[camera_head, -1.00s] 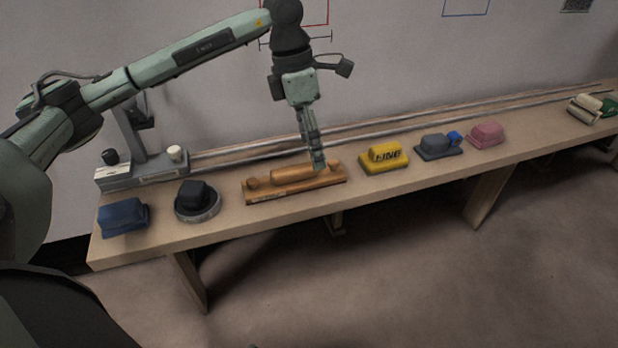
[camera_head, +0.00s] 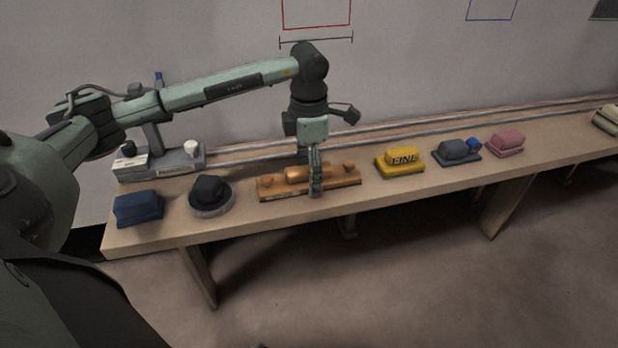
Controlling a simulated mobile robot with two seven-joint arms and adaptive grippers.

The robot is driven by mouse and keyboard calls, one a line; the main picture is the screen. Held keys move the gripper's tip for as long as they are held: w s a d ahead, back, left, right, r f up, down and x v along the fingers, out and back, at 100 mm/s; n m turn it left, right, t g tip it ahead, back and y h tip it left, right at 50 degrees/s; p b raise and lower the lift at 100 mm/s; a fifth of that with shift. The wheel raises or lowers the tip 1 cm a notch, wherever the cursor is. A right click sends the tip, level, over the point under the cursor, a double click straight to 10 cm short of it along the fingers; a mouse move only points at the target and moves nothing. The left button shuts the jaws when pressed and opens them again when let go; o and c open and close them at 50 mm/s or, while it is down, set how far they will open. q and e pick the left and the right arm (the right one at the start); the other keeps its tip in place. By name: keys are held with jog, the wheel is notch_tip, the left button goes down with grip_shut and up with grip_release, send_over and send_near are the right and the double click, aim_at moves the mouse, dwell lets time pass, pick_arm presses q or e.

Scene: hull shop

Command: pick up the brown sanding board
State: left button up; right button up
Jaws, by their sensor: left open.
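The brown sanding board (camera_head: 280,189) lies flat on the wooden bench, long and low, with a rounded grip along its middle and a small knob towards each end. My left gripper (camera_head: 315,190) points straight down at the board, over the right part of its middle grip. Its fingers are open and hide a part of the board. From this angle I cannot tell whether they touch it. The board rests on the bench. My right gripper does not show.
On the bench (camera_head: 235,228), a dark round sander (camera_head: 209,190) and a blue block (camera_head: 138,207) stand left of the board. A yellow block marked FINE (camera_head: 400,161), a grey block (camera_head: 455,151) and a pink block (camera_head: 505,143) stand to its right. Metal rails run behind.

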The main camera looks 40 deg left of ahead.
pick_arm(q)
jog(key=shift+c, duration=0.2)
jog(key=shift+r, duration=0.1)
jog(key=c, duration=1.4)
notch_tip(320, 180, up, 4)
jog(key=shift+w+f, duration=0.1)
jog(key=shift+f, duration=0.05)
jog(key=s+a+r, duration=0.2)
jog(key=shift+s+a+r, duration=0.1)
jog(key=shift+s+a, duration=0.15)
jog(key=shift+a, duration=0.05)
jog(key=shift+s+a+r, duration=1.3)
jog(key=shift+s+a, duration=0.15)
jog(key=shift+s+a+r, duration=1.25)
jog(key=shift+s+a, duration=0.15)
jog(key=shift+s, duration=0.05)
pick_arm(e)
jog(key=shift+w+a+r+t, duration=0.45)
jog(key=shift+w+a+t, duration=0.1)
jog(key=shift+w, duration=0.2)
